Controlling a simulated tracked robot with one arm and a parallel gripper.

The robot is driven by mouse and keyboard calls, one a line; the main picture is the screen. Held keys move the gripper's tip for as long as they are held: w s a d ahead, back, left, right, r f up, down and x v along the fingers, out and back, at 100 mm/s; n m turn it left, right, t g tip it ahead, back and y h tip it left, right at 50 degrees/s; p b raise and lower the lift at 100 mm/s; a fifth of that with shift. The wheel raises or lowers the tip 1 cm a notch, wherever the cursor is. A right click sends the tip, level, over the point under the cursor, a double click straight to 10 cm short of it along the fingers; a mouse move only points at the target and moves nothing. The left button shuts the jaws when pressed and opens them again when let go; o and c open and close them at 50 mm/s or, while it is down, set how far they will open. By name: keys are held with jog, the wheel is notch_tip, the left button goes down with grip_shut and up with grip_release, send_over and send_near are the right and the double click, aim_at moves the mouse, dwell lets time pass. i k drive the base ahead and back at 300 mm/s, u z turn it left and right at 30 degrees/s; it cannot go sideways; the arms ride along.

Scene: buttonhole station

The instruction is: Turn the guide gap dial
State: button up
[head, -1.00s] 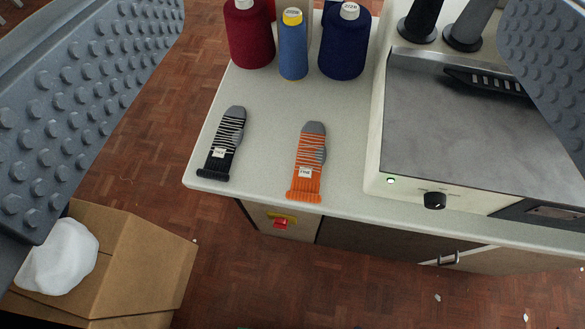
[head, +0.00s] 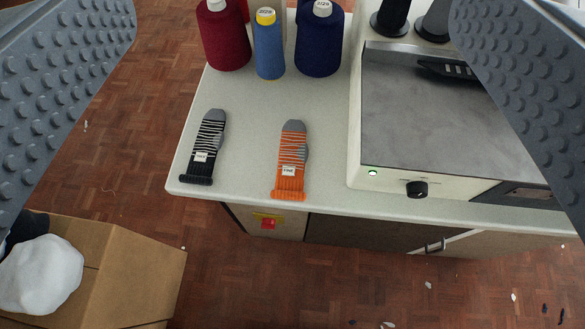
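A small black dial (head: 417,189) with a light mark sits on the pale front face of the machine (head: 353,120), right of a small lit green lamp (head: 373,172). I take it to be the guide gap dial; its lettering is too small to read. My gripper (head: 300,130) is open, with its studded grey fingers wide apart at the left and right edges of the view. Nothing is between the fingers near the camera. The fingers are apart from the dial, and their tips are not clearly seen.
A striped black sock (head: 206,150) and a striped orange sock (head: 291,165) lie on the table (head: 245,120). Yarn cones, maroon (head: 226,38), blue (head: 269,48) and navy (head: 319,42), stand behind. A red switch (head: 268,224) is below the table edge. A cardboard box (head: 135,275) stands lower left.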

aim_at(415, 190)
jog(key=z, duration=1.55)
jog(key=k, duration=0.55)
jog(key=z, duration=0.4)
